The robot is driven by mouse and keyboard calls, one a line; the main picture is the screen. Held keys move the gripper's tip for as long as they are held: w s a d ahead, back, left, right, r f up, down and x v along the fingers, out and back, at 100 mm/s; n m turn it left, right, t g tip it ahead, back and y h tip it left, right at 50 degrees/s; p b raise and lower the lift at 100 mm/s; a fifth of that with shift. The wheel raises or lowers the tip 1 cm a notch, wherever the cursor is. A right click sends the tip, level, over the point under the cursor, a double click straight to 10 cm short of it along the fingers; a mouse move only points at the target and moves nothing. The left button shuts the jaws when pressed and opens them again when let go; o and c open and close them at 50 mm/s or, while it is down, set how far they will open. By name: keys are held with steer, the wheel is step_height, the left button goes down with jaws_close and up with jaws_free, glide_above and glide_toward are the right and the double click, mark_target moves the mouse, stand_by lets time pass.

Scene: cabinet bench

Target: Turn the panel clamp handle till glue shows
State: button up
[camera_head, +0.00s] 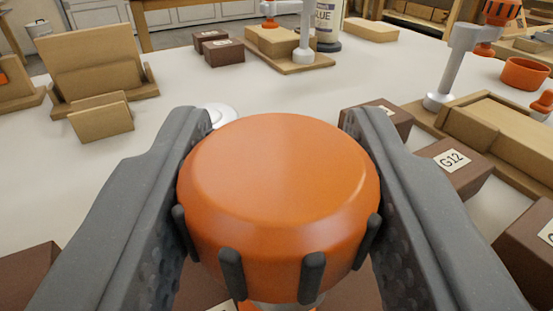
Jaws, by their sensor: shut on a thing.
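The panel clamp handle (278,190) is a large round orange knob with dark grey ribs around its lower side. It fills the middle of the view. My gripper (278,170) has a dark grey finger on each side of the knob and is shut on it. A bit of pale metal shows under the knob at the bottom edge. The panel and any glue under this handle are hidden behind the knob and fingers.
Another clamp (455,62) stands over wooden boards (500,135) at the right, by brown blocks (452,165) and an orange cup (524,73). A glue bottle (328,22) stands at the back. Wooden panels (100,60) stand at left. The white bench is clear at centre left.

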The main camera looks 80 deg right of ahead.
steer(key=shift+w+a+r+g, duration=0.1)
steer(key=shift+a+r+g, duration=0.15)
steer(key=shift+g, duration=0.15)
steer(key=o, duration=1)
steer(key=shift+c, duration=0.2)
steer(key=shift+d+f, duration=0.15)
steer(key=s+a, duration=0.1)
steer(key=a, duration=1.1)
steer(key=shift+s, duration=0.15)
